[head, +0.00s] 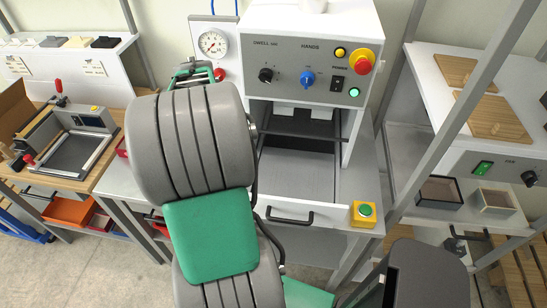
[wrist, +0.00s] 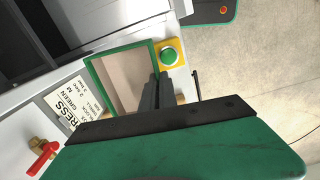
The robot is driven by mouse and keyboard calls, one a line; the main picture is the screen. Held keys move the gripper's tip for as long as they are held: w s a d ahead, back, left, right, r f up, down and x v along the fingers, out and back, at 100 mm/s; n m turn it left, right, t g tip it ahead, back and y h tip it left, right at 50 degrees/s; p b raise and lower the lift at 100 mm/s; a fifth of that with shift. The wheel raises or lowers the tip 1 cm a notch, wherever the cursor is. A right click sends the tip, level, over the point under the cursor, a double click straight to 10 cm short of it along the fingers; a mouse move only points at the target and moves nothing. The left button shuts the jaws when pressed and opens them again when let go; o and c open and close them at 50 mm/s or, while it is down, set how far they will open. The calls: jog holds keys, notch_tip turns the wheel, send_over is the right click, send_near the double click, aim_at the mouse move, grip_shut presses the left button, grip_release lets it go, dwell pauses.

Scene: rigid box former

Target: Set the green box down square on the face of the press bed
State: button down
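The green box (wrist: 96,76) shows in the wrist view as an open tray with thin green walls and a beige inside. My gripper (wrist: 158,92) has two dark fingers close together at the box's right wall, and the wall runs between them. The press bed (head: 296,175) is the grey surface under the press head, behind my arm. Its dark and grey parts show at the upper left of the wrist view.
The press panel (head: 310,68) stands above the bed, with side posts limiting room. A yellow housing with green button (head: 365,213) sits at the front right corner. A drawer handle (head: 290,216) juts forward. A red-handled valve (wrist: 42,158) shows at lower left.

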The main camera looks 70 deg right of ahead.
jog(key=s+d+f, duration=0.1)
jog(key=s+d, duration=0.5)
jog(key=s, duration=0.5)
jog(key=n, duration=0.1)
send_near(294, 188)
notch_tip(294, 188, down, 5)
jog(key=b, duration=0.5)
jog(key=shift+r, duration=0.15)
jog(key=shift+f+b, duration=0.55)
jog(key=shift+f, duration=0.15)
jog(key=c, duration=1.6)
grip_release()
notch_tip(294, 188, up, 8)
jog(key=shift+f+b, duration=0.1)
jog(key=shift+b, duration=0.45)
jog(key=shift+w, duration=0.15)
